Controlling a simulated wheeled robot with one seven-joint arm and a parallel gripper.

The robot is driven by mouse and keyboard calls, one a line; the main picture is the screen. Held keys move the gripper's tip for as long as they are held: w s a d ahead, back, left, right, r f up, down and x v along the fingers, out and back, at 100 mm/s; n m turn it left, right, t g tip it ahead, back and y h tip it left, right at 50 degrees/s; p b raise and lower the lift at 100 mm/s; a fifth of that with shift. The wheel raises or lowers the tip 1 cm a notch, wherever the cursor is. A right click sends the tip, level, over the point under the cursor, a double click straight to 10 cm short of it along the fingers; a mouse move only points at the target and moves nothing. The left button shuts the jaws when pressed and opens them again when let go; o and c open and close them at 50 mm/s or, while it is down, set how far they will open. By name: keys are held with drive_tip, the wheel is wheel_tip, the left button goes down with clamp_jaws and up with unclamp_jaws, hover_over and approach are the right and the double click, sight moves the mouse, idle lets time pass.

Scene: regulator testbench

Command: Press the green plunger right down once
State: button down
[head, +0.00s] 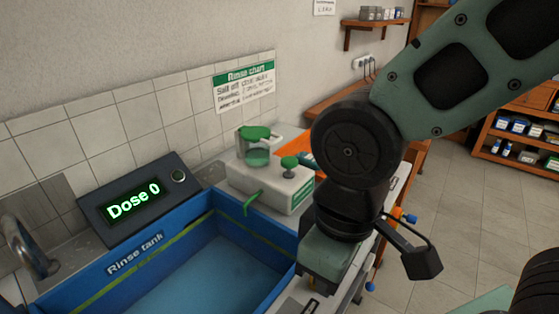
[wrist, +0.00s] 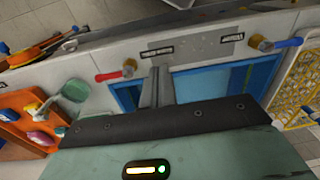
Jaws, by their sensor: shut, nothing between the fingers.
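The green plunger (head: 289,163) is a round knob standing up from the top of a white dispenser box (head: 270,184) in the head view. A green-lidded clear jar (head: 257,146) sits on the same box, and a green spout (head: 252,201) points over the rinse tank. My gripper (wrist: 153,88) is shut and empty, its fingers together in the wrist view. In the head view it hangs in front and to the right of the dispenser, apart from the plunger. Its fingertips are mostly hidden there. I cannot make out the plunger surely in the wrist view.
A blue rinse tank (head: 185,236) lies left of my gripper. A dark display (head: 136,201) behind it reads "Dose 0". Red-handled (wrist: 116,74) and blue-handled (wrist: 276,44) valves stick out along the bench. An orange tray (wrist: 24,123) holds small items.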

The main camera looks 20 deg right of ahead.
drive_tip(key=w+r+n+t+y+p, duration=0.1)
drive_tip(key=w+r+n+t+p, duration=0.2)
drive_tip(key=w+p, duration=0.75)
drive_tip(key=w+r+t+y+p, duration=0.2)
drive_tip(key=w+r+p, duration=0.45)
drive_tip(key=w, duration=0.65)
drive_tip(key=w+d+n+t+p, duration=0.2)
drive_tip(key=w+d+p, duration=0.4)
drive_tip(key=w, duration=0.3)
drive_tip(key=shift+d+f+t+h+p, duration=0.15)
drive_tip(key=shift+d+t+h+p, duration=0.25)
drive_tip(key=shift+t+p, duration=0.5)
drive_tip(key=shift+f, duration=0.1)
drive_tip(key=b, duration=0.6)
hover_over(292, 162)
wheel_tip(292, 162, down, 8)
drive_tip(key=shift+r, duration=0.1)
drive_tip(key=shift+f, duration=0.4)
drive_tip(key=shift+f+b, duration=0.1)
drive_tip(key=shift+b, duration=0.2)
